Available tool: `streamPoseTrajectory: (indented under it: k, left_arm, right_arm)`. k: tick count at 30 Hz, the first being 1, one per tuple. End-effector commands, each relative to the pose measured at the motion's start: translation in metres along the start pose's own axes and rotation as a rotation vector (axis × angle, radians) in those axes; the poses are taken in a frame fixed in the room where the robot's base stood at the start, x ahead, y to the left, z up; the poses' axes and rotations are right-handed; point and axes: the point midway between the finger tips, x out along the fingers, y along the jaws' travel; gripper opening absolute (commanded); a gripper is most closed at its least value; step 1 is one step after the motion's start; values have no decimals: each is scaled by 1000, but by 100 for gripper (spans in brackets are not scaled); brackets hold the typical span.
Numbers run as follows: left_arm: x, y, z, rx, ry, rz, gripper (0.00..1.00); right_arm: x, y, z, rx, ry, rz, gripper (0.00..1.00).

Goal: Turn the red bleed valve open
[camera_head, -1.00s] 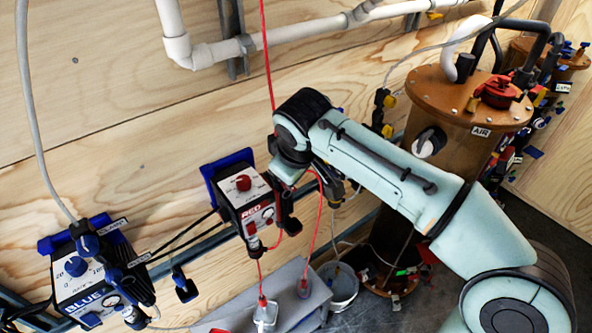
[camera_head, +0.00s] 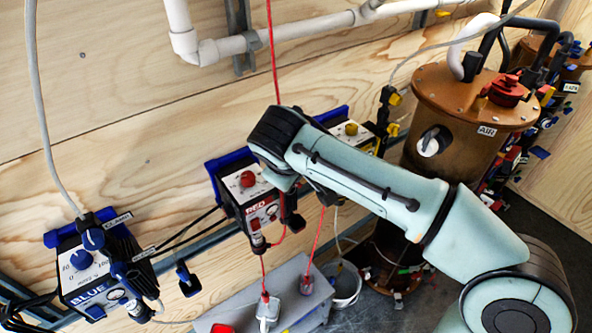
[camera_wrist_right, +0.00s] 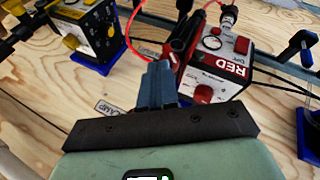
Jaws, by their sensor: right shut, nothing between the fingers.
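The box labelled RED (camera_head: 262,212) is on the plywood wall in the head view, with a red knob (camera_head: 248,179) on its face. In the right wrist view the same box (camera_wrist_right: 236,48) shows its red knob (camera_wrist_right: 203,94) just right of my fingers. My right gripper (camera_wrist_right: 160,76) is shut and empty, its tips beside a dark red elongated part (camera_wrist_right: 186,40) at the box's edge. I cannot tell whether they touch, or whether that part is the bleed valve. My arm hides the right fingers in the head view. My left gripper is not in view.
A BLUE box (camera_head: 88,270) is at left. A box with a yellow knob (camera_head: 351,129) is partly behind my right arm. A brown AIR tank (camera_head: 455,120) with a red top fitting (camera_head: 508,90) stands at right. A red hose (camera_wrist_right: 140,35) curves near my fingers.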

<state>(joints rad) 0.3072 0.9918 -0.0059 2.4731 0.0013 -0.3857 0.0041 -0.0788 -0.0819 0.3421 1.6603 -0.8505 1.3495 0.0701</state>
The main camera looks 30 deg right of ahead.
Motion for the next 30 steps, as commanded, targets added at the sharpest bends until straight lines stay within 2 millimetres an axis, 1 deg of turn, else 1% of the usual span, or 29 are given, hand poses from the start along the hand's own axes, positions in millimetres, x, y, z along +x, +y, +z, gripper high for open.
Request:
streamPoseTrajectory:
  k: [30]
  left_arm:
    - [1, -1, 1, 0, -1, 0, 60]
  right_arm:
    - [-1, -9, -2, -77, -40, 178, 0]
